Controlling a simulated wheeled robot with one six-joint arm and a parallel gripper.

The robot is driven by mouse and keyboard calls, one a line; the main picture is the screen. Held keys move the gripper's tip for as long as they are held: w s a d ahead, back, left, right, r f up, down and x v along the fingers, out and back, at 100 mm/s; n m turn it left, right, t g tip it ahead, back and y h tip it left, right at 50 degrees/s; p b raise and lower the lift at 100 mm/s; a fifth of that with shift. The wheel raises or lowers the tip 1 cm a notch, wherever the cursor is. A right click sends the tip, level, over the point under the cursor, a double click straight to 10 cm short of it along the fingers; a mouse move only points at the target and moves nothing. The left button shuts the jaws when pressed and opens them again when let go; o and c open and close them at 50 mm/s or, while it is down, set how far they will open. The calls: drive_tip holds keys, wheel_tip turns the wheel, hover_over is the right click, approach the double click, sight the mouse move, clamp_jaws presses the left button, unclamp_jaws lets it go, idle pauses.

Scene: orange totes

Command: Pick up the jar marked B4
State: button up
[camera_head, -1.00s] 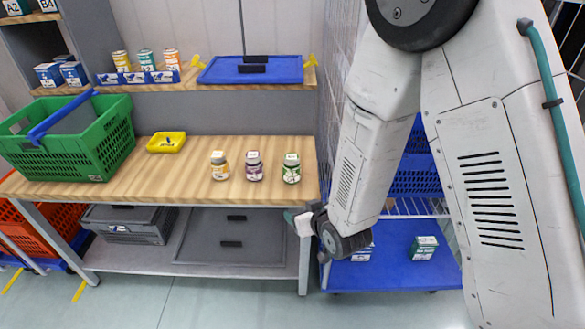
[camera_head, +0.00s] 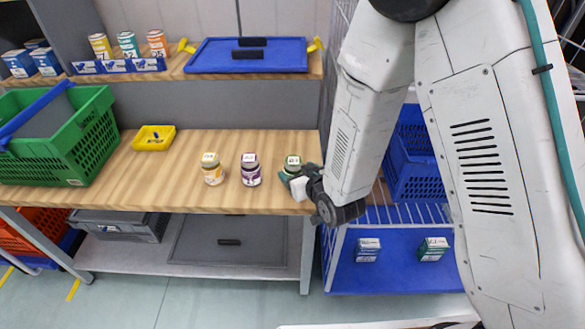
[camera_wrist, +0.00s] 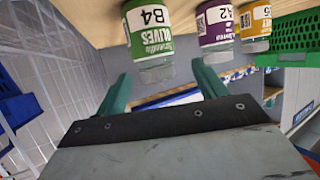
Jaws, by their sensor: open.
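The jar marked B4 (camera_wrist: 150,42) has a green label that reads olives. In the wrist view it stands ahead of my gripper (camera_wrist: 163,86), roughly in line with the gap between the two green fingers, and appears upside down there. In the head view the jar (camera_head: 292,162) stands upright on the wooden bench top, rightmost of three jars. My gripper (camera_head: 292,182) is at the bench's right front edge, close to the jar and partly covering its lower part. The fingers are open and hold nothing.
A purple-labelled jar (camera_head: 250,170) and a yellow-labelled jar (camera_head: 212,169) stand left of the B4 jar. A yellow bin (camera_head: 153,139) and a green crate (camera_head: 75,150) are further left. A shelf (camera_head: 175,70) with cans and a blue tray runs behind.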

sight(291, 162)
drive_tip(key=x, duration=0.6)
drive_tip(key=shift+w+d+r, duration=0.15)
drive_tip(key=shift+w+r, duration=0.15)
drive_tip(key=shift+w, duration=0.25)
drive_tip(key=c, duration=1.3)
drive_tip(key=shift+r, duration=0.1)
